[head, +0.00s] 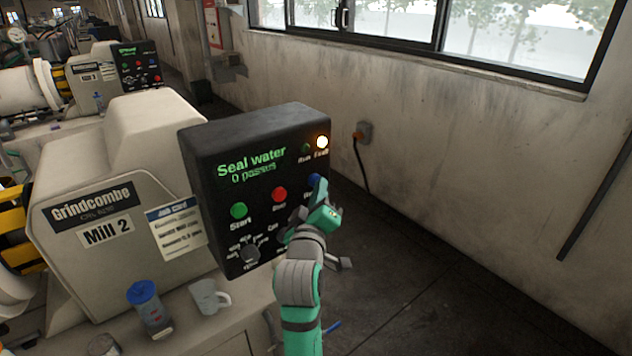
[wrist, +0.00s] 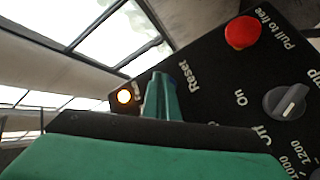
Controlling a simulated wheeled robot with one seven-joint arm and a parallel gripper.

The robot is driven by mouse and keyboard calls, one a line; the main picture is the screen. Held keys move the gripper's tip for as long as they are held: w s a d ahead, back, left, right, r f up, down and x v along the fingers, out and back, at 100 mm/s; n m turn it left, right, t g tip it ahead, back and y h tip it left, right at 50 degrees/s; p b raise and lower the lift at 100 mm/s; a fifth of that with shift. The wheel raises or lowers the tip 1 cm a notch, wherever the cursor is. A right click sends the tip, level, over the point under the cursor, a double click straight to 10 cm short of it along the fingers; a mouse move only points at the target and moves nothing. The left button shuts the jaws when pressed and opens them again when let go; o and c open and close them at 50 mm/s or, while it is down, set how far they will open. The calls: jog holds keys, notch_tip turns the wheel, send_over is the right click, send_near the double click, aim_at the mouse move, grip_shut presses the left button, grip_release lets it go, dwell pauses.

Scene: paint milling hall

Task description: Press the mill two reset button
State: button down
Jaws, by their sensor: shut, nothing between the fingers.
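The mill two control box (head: 200,150) is black, and its display reads "Seal water, 0 passes". The blue reset button (head: 313,180) sits at its right, partly hidden by my fingers. My gripper (head: 321,188) is shut and empty, with its fingertips at the button. In the wrist view the fingertips (wrist: 162,84) point at the panel beside the word "Reset" and cover most of the button. I cannot tell whether they touch it or whether it is pressed in. The fault lamp (head: 322,142) glows; it also shows in the wrist view (wrist: 124,97).
A green start button (head: 239,210) and a red stop button (head: 279,195) are on the same face. A selector knob (head: 248,253) sits below. The wrist view shows a red pull-to-free button (wrist: 242,32). A blue-lidded bottle (head: 148,308) and a mug (head: 208,297) stand in front.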

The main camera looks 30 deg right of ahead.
jog(key=shift+w, duration=0.25)
jog(key=shift+s, duration=0.1)
dwell(0.5)
jog(key=shift+s, duration=0.8)
jog(key=s, duration=0.5)
jog(key=shift+d, duration=0.25)
dwell(0.6)
